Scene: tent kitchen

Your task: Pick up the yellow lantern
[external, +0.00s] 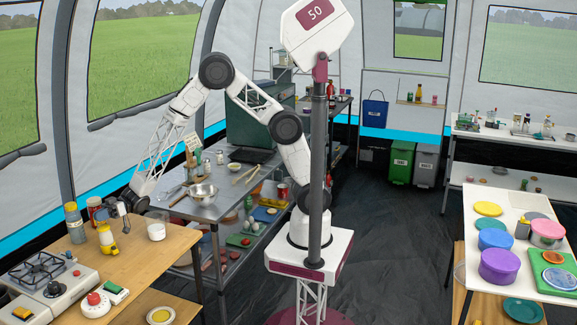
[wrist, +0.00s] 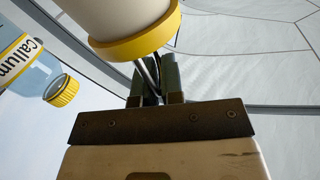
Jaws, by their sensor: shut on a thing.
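The yellow lantern (external: 109,246) is at the left wooden table, upright or nearly so, below my gripper (external: 123,215). I cannot tell whether its base touches the tabletop. In the wrist view a pale body with a yellow rim (wrist: 140,38), which looks like the lantern, fills the top middle. My gripper's fingers (wrist: 155,82) are close together there, shut on thin rods that look like the lantern's handle. The fingertips are partly hidden behind the yellow rim.
A blue bottle with a yellow cap (external: 74,222) stands left of the lantern and shows in the wrist view (wrist: 62,90). A red-brown jar (external: 94,209) is behind it. A white cup (external: 156,231) stands to the right. A stove (external: 40,272) is in front.

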